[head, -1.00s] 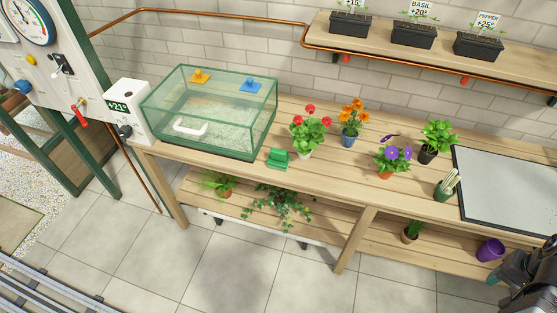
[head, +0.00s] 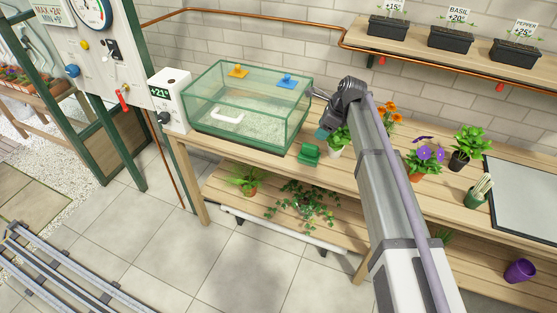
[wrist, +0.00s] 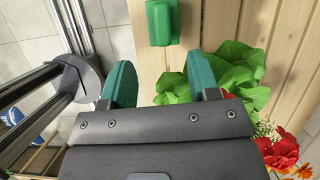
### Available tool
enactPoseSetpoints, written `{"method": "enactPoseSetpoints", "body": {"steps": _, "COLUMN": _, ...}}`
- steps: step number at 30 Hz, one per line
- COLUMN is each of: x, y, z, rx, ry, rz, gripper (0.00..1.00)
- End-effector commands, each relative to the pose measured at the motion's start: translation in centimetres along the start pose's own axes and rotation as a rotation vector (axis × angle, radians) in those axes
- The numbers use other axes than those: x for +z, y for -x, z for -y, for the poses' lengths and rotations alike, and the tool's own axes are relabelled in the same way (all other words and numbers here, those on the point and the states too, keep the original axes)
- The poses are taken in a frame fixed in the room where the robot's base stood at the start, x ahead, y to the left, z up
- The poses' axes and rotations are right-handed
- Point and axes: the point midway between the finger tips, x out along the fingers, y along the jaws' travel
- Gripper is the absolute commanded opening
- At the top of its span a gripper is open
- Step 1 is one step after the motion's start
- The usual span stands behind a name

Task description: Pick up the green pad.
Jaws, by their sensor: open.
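The green pad (head: 309,154) lies on the wooden bench, in front of the glass tank's right corner. In the wrist view the pad (wrist: 163,22) shows at the top, beyond my fingertips and roughly in line with the gap between them. In the head view my gripper (head: 321,132) hangs above the bench just behind and right of the pad, partly hidden by my arm.
A leafy potted plant (head: 339,139) stands close right of the pad; its leaves (wrist: 235,68) reach my right finger in the wrist view. Red flowers (wrist: 284,148) show there too. The glass tank (head: 247,105) stands left. Bench surface in front of the pad is clear.

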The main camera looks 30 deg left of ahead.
Motion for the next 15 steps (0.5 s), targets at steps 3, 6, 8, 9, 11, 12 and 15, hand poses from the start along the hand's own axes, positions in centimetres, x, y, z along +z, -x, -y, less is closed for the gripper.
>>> {"method": "enactPoseSetpoints", "body": {"steps": 3, "x": -0.1, "y": 0.0, "z": -0.1, "rx": -0.002, "ry": -0.079, "rz": 0.000, "gripper": 0.55}}
{"method": "enactPoseSetpoints", "body": {"steps": 6, "x": -0.2, "y": -0.4, "z": -0.1, "rx": -0.002, "ry": -0.083, "rz": -0.001, "gripper": 0.55}}
{"method": "enactPoseSetpoints", "body": {"steps": 8, "x": -0.3, "y": -1.3, "z": -0.1, "rx": -0.002, "ry": -0.082, "rz": -0.001, "gripper": 0.55}}
{"method": "enactPoseSetpoints", "body": {"steps": 9, "x": -0.4, "y": -2.1, "z": -0.1, "rx": -0.002, "ry": -0.081, "rz": -0.001, "gripper": 0.55}}
{"method": "enactPoseSetpoints", "body": {"steps": 11, "x": -0.5, "y": -3.5, "z": -0.1, "rx": -0.001, "ry": -0.080, "rz": -0.001, "gripper": 0.55}}
{"method": "enactPoseSetpoints", "body": {"steps": 12, "x": -0.6, "y": -4.4, "z": -0.1, "rx": -0.001, "ry": -0.080, "rz": -0.002, "gripper": 0.55}}
{"method": "enactPoseSetpoints", "body": {"steps": 15, "x": -0.4, "y": -5.9, "z": -0.1, "rx": -0.001, "ry": -0.079, "rz": -0.002, "gripper": 0.55}}
